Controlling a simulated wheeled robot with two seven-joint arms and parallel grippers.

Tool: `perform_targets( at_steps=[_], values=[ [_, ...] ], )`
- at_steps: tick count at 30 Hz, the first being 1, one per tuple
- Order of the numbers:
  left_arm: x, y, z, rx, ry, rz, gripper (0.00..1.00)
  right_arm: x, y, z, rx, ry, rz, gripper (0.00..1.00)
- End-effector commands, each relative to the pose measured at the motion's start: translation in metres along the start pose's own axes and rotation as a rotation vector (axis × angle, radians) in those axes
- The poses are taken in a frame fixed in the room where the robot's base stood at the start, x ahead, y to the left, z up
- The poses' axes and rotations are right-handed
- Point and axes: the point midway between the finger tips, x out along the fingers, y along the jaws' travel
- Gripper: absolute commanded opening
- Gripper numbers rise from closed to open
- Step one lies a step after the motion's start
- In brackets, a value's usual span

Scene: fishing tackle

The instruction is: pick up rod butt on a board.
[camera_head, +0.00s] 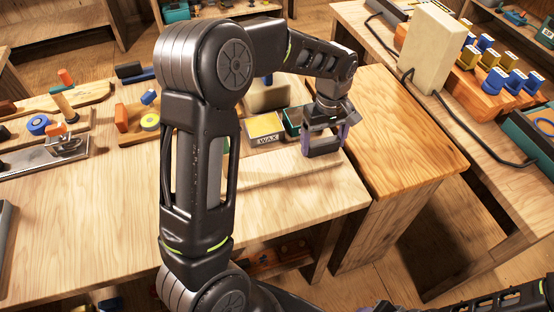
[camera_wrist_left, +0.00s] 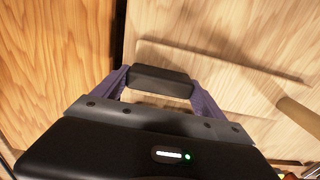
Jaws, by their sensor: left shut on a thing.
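My left gripper (camera_head: 324,143) reaches over the front right part of the workbench. Its purple fingers are shut on a short dark bar, which I take to be the rod butt (camera_head: 323,152). In the left wrist view, the rod butt (camera_wrist_left: 161,82) lies crosswise between the two fingertips (camera_wrist_left: 160,88). Pale wood is beneath it; I cannot tell whether it touches. A long pale board (camera_head: 270,178) lies on the bench just left of the gripper. My right arm shows at the bottom right edge; its gripper (camera_head: 378,307) is mostly cut off.
A yellow wax box (camera_head: 265,130) and a green box (camera_head: 293,119) stand beside the gripper. Wooden racks with coloured pieces fill the bench's left. A tan round rod (camera_wrist_left: 300,116) shows in the wrist view. An orange-brown cabinet (camera_head: 400,130) adjoins on the right. The front bench top is clear.

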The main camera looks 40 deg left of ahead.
Motion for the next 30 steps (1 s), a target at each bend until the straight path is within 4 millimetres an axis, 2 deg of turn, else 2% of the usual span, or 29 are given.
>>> perform_targets(
  at_steps=[5, 11, 16, 30],
  values=[
    [0.000, 0.000, 0.000, 0.000, 0.000, 0.000, 0.25, 0.000, 0.000, 0.000, 0.000, 0.000, 0.000, 0.36],
    [-0.001, 0.000, 0.000, 0.000, 0.000, 0.000, 0.25, 0.000, 0.000, 0.000, 0.000, 0.000, 0.000, 0.36],
    [-0.010, 0.001, -0.001, 0.000, 0.002, 0.001, 0.25, 0.001, 0.000, 0.000, 0.000, 0.000, 0.000, 0.36],
    [-0.091, 0.001, 0.000, 0.001, 0.001, 0.002, 0.25, 0.004, 0.002, 0.000, 0.000, 0.000, 0.000, 0.36]
  ],
)
